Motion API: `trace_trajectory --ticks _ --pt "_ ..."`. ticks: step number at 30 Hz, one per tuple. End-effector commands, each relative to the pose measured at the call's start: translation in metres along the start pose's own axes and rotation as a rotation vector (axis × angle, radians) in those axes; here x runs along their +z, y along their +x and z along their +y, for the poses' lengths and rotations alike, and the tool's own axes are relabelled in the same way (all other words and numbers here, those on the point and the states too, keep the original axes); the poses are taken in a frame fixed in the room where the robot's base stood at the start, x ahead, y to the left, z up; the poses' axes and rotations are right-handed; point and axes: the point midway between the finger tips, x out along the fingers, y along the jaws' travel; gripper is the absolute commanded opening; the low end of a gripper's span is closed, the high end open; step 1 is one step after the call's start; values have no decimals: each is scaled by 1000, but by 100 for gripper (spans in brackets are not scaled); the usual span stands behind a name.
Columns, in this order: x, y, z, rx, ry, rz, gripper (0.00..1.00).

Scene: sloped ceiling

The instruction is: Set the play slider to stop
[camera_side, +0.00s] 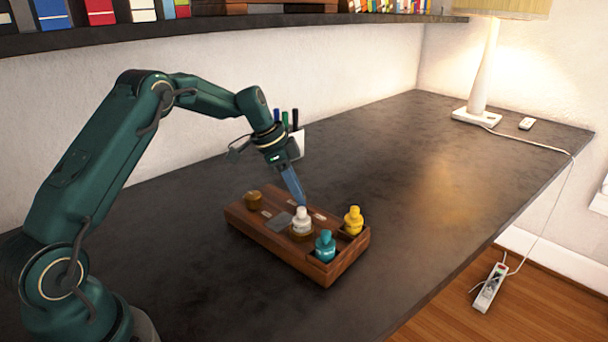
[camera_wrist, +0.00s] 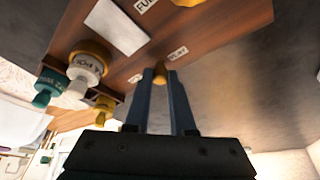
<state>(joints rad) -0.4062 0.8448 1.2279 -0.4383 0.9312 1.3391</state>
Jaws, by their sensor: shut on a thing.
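A wooden box (camera_side: 270,240) with labels on its top sits on the dark table. In the wrist view, a small brass-coloured slider knob (camera_wrist: 160,76) lies between the tips of my gripper (camera_wrist: 160,72), which is shut on it. A label reading PLAY (camera_wrist: 178,53) is just right of the knob. Another label (camera_wrist: 135,78), too small to read, is to its left. In the side view, my gripper (camera_side: 303,203) reaches down to the box's far side, behind the white bottle; the knob is hidden there.
On the box stand a white bottle (camera_side: 302,221), a teal bottle (camera_side: 325,247) and a yellow bottle (camera_side: 353,220). A brass knob (camera_side: 253,200) is at its left end. A pen holder (camera_side: 296,144) stands behind my wrist. The table to the right is clear up to the lamp (camera_side: 483,70).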

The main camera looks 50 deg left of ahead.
Motion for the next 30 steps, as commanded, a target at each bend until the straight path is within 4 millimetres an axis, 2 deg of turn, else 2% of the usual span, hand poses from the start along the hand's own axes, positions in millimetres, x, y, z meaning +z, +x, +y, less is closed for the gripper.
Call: trace_trajectory --ticks 8,16,23,24,26,30 --pt "-1 -1 0 1 1 1 0" --pt "-19 7 21 2 4 1 0" --pt "-20 7 21 3 0 3 0" --pt "-20 7 21 3 0 3 30" --pt "-20 7 21 3 0 3 53" --pt "-19 7 20 2 0 2 53"
